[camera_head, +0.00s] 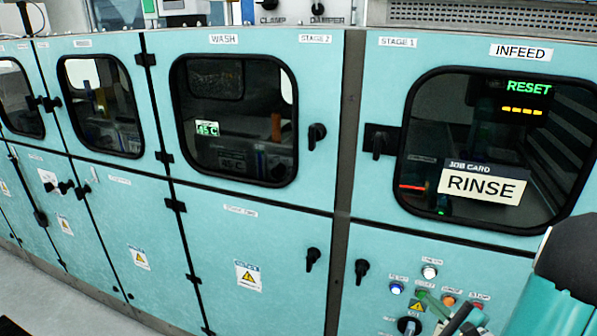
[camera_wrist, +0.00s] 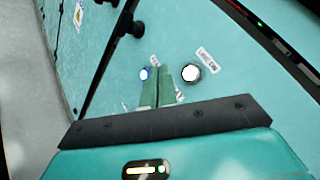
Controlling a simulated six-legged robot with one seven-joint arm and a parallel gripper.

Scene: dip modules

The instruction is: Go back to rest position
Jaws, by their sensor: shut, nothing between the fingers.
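My gripper (camera_wrist: 158,92) shows in the wrist view with its two green fingers together and nothing between them. It is in front of the teal panel, with its tips close to a blue-lit button (camera_wrist: 144,74) and a white round button (camera_wrist: 191,73). In the head view my gripper (camera_head: 442,306) is at the lower right, over the button panel, and my arm comes in from the right edge. The fingers hide part of the panel. I cannot tell whether the tips touch it.
The teal machine fills the head view. Its infeed window (camera_head: 490,140) shows a "RINSE" job card (camera_head: 483,186) and a green "RESET" display (camera_head: 529,86). Black door handles (camera_head: 362,270) stick out near the button panel. Grey floor (camera_head: 60,295) is free at the lower left.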

